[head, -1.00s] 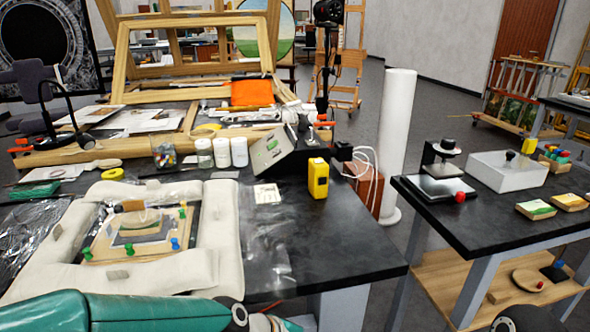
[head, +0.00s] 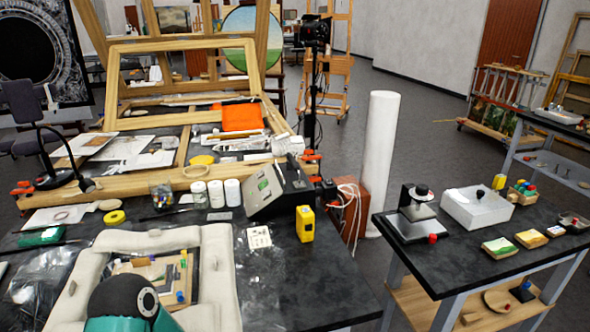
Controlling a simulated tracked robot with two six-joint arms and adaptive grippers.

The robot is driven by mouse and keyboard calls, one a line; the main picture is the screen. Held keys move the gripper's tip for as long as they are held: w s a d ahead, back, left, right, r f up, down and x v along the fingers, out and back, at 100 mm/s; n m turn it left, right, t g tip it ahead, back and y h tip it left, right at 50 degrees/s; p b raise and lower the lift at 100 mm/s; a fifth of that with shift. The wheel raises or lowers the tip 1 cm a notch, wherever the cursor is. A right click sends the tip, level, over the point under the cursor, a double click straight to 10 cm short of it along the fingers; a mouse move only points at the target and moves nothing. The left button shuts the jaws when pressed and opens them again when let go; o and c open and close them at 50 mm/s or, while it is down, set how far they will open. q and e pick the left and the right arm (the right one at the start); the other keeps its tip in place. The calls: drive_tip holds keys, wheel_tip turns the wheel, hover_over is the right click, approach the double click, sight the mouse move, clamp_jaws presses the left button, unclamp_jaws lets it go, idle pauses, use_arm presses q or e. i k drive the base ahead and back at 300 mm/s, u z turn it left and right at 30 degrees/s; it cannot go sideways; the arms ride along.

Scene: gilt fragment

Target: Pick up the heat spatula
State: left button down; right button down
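I cannot make out the heat spatula for certain in the head view. A grey sloped control box (head: 277,192) with a green panel stands at the right rear of the black worktable (head: 325,280). Thin tools lie on the wooden frame behind it, too small to name. A teal link of my own arm covers the lower part of the padded white frame at front left. Neither of my grippers shows, so I cannot see whether they hold anything.
The padded white frame (head: 221,262) surrounds a small panel with coloured pins. A yellow device (head: 305,223), white jars (head: 216,194) and a green item (head: 41,236) are on the worktable. A white column (head: 382,165) stands between it and the right table (head: 455,265). The front right of the worktable is fairly clear.

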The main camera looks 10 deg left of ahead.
sight(295, 166)
drive_tip(key=k, duration=1.15)
drive_tip(key=u, duration=0.65)
drive_tip(key=i, duration=1.35)
drive_tip(key=z, duration=0.3)
